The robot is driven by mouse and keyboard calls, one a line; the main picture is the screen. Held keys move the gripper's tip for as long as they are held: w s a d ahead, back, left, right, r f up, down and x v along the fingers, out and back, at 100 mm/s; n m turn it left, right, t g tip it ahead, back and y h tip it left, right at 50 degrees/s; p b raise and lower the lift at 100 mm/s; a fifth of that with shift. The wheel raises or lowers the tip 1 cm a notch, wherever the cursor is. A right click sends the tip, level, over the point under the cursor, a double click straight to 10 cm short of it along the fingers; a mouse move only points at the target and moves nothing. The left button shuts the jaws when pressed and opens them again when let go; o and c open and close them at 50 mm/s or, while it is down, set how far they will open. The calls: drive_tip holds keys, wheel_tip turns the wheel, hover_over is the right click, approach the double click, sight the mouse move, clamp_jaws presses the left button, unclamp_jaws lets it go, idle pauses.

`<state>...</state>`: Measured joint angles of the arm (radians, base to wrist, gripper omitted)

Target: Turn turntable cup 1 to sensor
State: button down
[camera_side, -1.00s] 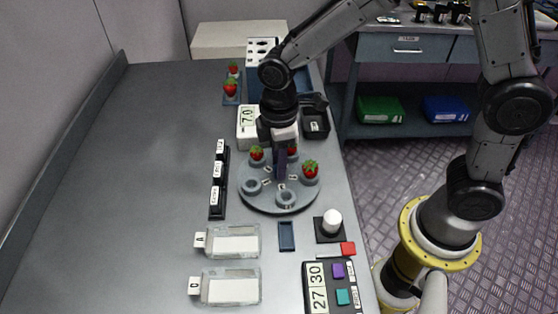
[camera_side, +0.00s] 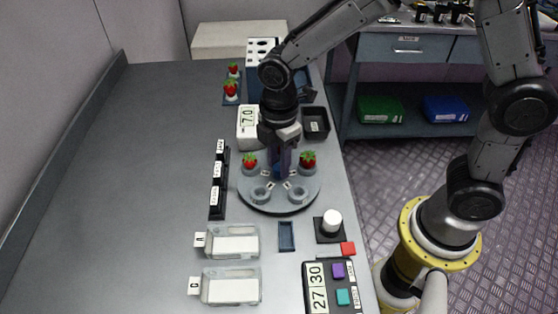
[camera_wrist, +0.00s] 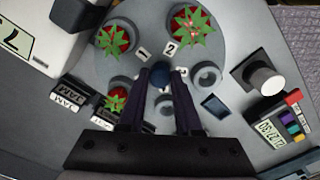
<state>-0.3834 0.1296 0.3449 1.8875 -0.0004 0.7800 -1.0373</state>
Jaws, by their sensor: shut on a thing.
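The round grey turntable (camera_side: 279,206) has several cups around a central blue knob (camera_wrist: 160,70). My gripper (camera_side: 283,172) points down at its centre, its dark fingers (camera_wrist: 161,78) shut on the knob. In the wrist view, the strawberry (camera_wrist: 115,39) at the upper left sits in the cup by label 1 (camera_wrist: 143,53); in the side view my gripper hides it. A strawberry (camera_wrist: 190,24) is by label 2. Another strawberry (camera_wrist: 116,101) is at lower left. Two cups are empty (camera_wrist: 207,75). The white device reading 7.0 (camera_side: 248,125), probably the sensor, stands behind the turntable.
A black labelled rack (camera_side: 217,184) stands left of the turntable. A white knob on a black base (camera_side: 331,222) is at front right. Two clear trays (camera_side: 232,242) lie in front, a black bin (camera_side: 316,122) behind. The table's left side is clear.

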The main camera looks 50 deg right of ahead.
drive_tip(key=shift+w+r+n, duration=0.1)
drive_tip(key=shift+n, duration=0.2)
idle(0.4)
drive_tip(key=c, duration=0.6)
unclamp_jaws()
wheel_tip(320, 180, up, 14)
